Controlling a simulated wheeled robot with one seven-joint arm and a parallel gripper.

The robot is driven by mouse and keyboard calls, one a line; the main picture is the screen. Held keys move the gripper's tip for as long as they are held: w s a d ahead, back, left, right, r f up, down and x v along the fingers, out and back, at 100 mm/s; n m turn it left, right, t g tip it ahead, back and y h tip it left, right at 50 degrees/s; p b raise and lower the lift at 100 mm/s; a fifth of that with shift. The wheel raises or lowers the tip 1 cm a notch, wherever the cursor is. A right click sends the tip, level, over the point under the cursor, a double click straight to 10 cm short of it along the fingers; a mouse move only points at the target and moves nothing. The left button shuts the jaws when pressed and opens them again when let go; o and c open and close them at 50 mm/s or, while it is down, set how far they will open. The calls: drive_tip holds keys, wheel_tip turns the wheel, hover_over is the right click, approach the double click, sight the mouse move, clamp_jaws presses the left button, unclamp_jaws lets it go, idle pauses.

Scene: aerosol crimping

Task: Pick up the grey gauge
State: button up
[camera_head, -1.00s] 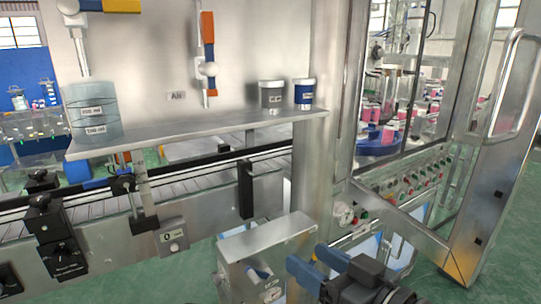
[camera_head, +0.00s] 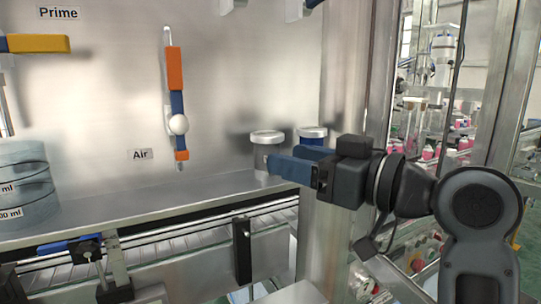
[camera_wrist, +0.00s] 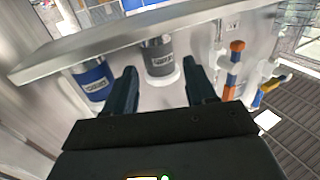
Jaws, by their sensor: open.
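The grey gauge (camera_head: 268,138) stands upright on the metal shelf, its pale lid showing in the head view. My gripper (camera_head: 272,165) is open and level, reaching in from the right. In the wrist view my gripper (camera_wrist: 160,68) has one finger on each side of the gauge's outline; contact cannot be told.
A blue gauge (camera_head: 311,132) stands close on the right of the grey one; it also shows in the wrist view (camera_wrist: 92,82). The shelf (camera_head: 150,203) is clear to the left up to large grey-blue containers (camera_head: 25,180).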

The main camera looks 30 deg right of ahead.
sight(278, 152)
drive_tip(key=p+x, duration=0.1)
drive_tip(key=x, duration=0.4)
drive_tip(key=shift+w+r+p, duration=0.15)
drive_tip(key=shift+r+p, duration=0.05)
drive_tip(key=shift+p, duration=0.1)
drive_tip(key=shift+w+a, duration=0.15)
drive_tip(key=shift+w, duration=0.2)
drive_tip(key=c, duration=0.8)
drive_tip(key=shift+r, duration=0.1)
drive_tip(key=shift+c, duration=0.2)
